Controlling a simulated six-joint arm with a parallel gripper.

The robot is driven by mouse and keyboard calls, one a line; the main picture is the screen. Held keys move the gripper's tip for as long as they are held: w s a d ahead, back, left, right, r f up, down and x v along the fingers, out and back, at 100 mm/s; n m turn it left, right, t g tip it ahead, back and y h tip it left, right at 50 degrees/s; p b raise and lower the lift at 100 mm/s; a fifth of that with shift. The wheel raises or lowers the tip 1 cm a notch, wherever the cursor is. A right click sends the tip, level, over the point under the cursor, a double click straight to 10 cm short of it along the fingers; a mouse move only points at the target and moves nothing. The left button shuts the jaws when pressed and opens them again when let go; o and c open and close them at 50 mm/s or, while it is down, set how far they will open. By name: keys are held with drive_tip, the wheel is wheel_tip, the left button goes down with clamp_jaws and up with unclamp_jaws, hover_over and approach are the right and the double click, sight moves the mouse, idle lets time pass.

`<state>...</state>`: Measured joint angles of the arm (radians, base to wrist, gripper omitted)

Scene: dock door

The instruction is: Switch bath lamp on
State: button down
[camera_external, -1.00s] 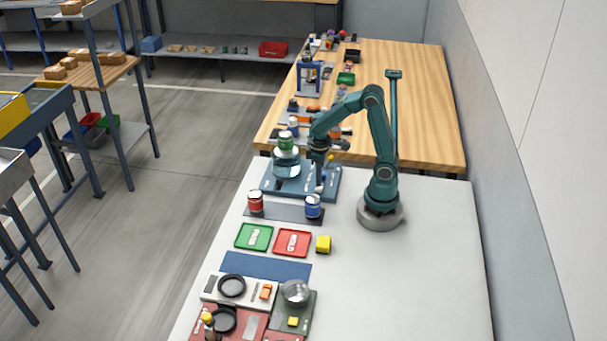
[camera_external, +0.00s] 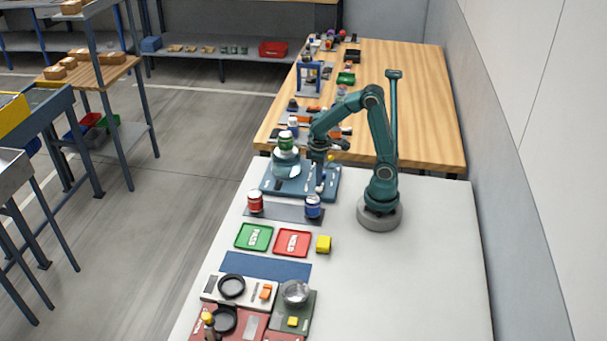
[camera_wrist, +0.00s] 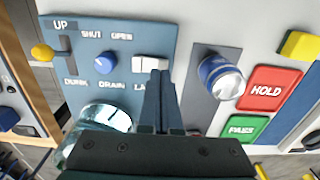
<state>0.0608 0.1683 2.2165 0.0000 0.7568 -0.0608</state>
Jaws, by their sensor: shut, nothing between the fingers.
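The bath station is a blue-grey panel (camera_wrist: 190,30) with printed labels; it also shows in the external view (camera_external: 330,185). A white rocker switch (camera_wrist: 150,63) sits on it above a label of which only "LA" shows, the rest hidden by my fingers. My gripper (camera_wrist: 160,76) is shut and empty, its tips at the lower edge of the switch in the wrist view; I cannot tell whether they touch. In the external view my gripper (camera_external: 320,186) points down over the panel. The glass bath (camera_wrist: 108,115) stands left of my fingers, partly hidden by my gripper body.
A blue knob (camera_wrist: 105,62) labelled SHUT, OPEN and DRAIN and a yellow-tipped lever (camera_wrist: 42,52) labelled UP and DUNK sit left of the switch. A blue can (camera_wrist: 215,72), a red HOLD tray (camera_wrist: 268,90) and a green tray (camera_wrist: 243,127) lie right. The table's right side is clear.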

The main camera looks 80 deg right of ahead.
sight(318, 189)
drive_tip(key=shift+f, duration=0.95)
idle(0.5)
drive_tip(key=shift+r, duration=3.5)
drive_tip(key=s+a+r+t, duration=0.1)
drive_tip(key=s+r+t, duration=0.4)
drive_tip(key=shift+a+t, duration=0.15)
drive_tip(key=shift+t, duration=0.15)
